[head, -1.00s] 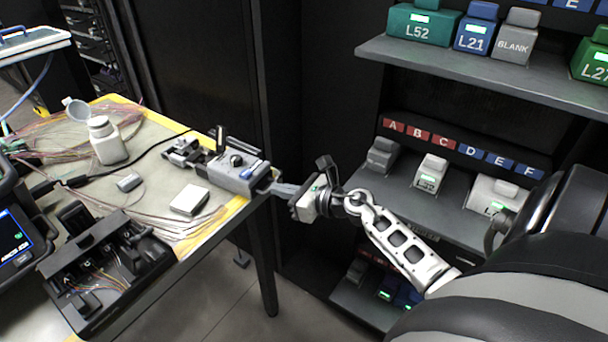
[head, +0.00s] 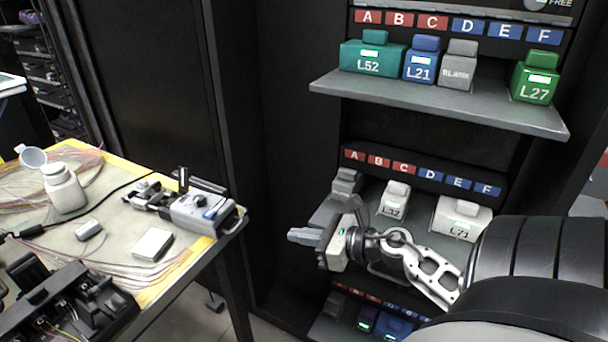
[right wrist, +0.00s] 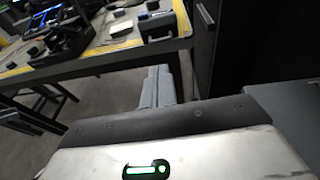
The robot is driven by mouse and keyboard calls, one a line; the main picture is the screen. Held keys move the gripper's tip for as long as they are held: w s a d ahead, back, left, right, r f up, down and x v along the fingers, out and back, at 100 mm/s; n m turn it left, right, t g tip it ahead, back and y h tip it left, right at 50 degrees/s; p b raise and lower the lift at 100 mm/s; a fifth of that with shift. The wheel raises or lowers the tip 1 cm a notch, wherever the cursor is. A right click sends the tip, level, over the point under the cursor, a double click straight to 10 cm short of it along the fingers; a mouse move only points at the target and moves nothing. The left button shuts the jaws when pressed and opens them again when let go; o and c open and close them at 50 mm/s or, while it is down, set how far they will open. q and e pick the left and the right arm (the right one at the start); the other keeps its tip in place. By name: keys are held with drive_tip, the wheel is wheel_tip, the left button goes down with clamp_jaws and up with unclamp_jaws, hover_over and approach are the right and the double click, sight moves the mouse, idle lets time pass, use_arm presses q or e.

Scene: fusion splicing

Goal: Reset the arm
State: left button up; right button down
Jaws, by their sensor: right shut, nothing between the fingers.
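My right gripper (head: 304,237) is shut and empty. It hangs in the air in front of the shelf rack, to the right of the table, with its fingers pointing left. In the right wrist view its closed fingers (right wrist: 158,88) point toward the table edge, with nothing between them. My right arm comes in from the right side of the head view. My left gripper does not show in either view.
The table (head: 225,231) at left holds a grey splicing device (head: 203,210), a white bottle (head: 64,188), a white box (head: 152,244) and a black tray (head: 75,310). The rack's upper shelf (head: 440,105) and middle shelf hold labelled blocks, including a green L27 block (head: 535,78). Open floor lies between table and rack.

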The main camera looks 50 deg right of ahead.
drive_tip(key=shift+s+d+r, duration=0.1)
drive_tip(key=shift+s, duration=0.2)
drive_tip(key=s+a+f+n+g, duration=0.1)
drive_tip(key=s+a+f+n, duration=0.2)
drive_tip(key=a+n, duration=0.5)
drive_tip(key=s+a+f+n+g+h, duration=0.1)
drive_tip(key=a+f+n, duration=0.3)
drive_tip(key=a+n, duration=0.4)
drive_tip(key=s+a+f+n+g, duration=0.2)
drive_tip(key=a+n, duration=0.6)
drive_tip(key=n, duration=1)
drive_tip(key=s+f, duration=0.1)
drive_tip(key=s, duration=0.1)
drive_tip(key=shift+s+f+h, duration=0.15)
drive_tip(key=shift+s+h, duration=0.15)
drive_tip(key=shift+a, duration=0.1)
